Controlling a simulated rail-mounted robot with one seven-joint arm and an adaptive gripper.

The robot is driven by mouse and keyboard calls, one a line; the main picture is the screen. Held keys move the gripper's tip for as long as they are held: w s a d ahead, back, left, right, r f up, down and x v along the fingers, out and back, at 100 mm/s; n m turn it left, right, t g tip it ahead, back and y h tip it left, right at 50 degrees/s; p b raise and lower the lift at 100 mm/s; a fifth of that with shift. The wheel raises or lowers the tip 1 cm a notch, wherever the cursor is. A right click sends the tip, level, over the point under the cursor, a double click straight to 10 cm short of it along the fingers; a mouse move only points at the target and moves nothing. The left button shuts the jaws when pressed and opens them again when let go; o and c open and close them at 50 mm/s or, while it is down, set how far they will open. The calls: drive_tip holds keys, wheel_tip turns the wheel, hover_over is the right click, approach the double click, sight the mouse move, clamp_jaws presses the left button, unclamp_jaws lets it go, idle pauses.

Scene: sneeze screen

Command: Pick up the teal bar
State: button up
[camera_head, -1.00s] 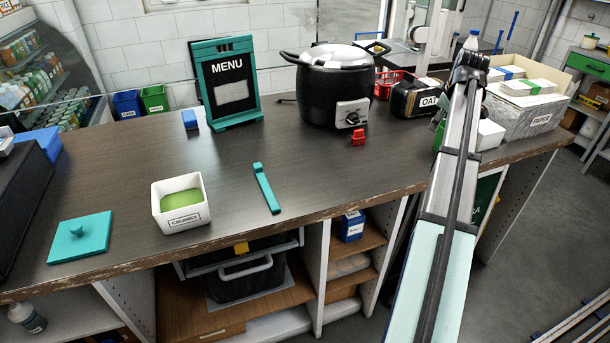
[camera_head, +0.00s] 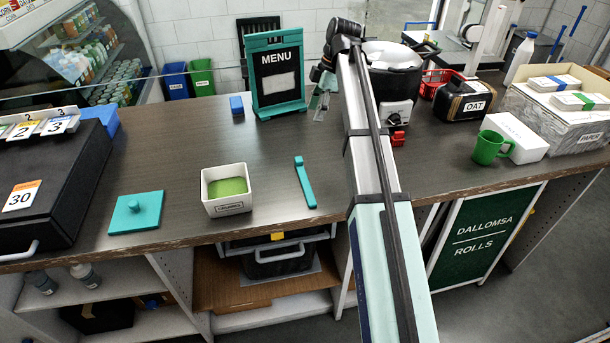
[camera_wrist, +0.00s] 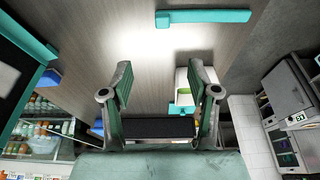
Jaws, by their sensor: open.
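The teal bar (camera_head: 305,182) lies flat on the dark wooden counter, right of the white crumbs box, in the head view. In the wrist view the teal bar (camera_wrist: 205,17) lies near the top edge, beyond my fingertips and apart from them. My gripper (camera_wrist: 160,84) is open and empty, its two fingers spread apart. In the head view my gripper (camera_head: 320,104) is above the counter, behind the bar and just right of the menu board. Nothing hides the bar in either view.
The white crumbs box (camera_head: 227,205) and teal lid (camera_head: 137,212) are left of the bar. The menu board (camera_head: 277,80) and small blue block (camera_head: 237,105) stand behind. A black cooker (camera_head: 396,85) and red clip (camera_head: 398,138) are partly behind my arm. Counter around the bar is clear.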

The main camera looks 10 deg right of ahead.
drive_tip(key=p, duration=0.3)
hover_over(299, 159)
drive_tip(key=d, duration=0.2)
drive_tip(key=f, duration=1.1)
drive_tip(key=shift+w+f, duration=0.15)
drive_tip(key=shift+w, duration=0.15)
drive_tip(key=shift+s+a+f+p, duration=0.15)
drive_tip(key=shift+a+f+p, duration=0.1)
drive_tip(key=shift+f+p, duration=0.4)
drive_tip(key=shift+p+x, duration=0.8)
drive_tip(key=shift+x, duration=1.2)
drive_tip(key=shift+s, duration=0.1)
clamp_jaws()
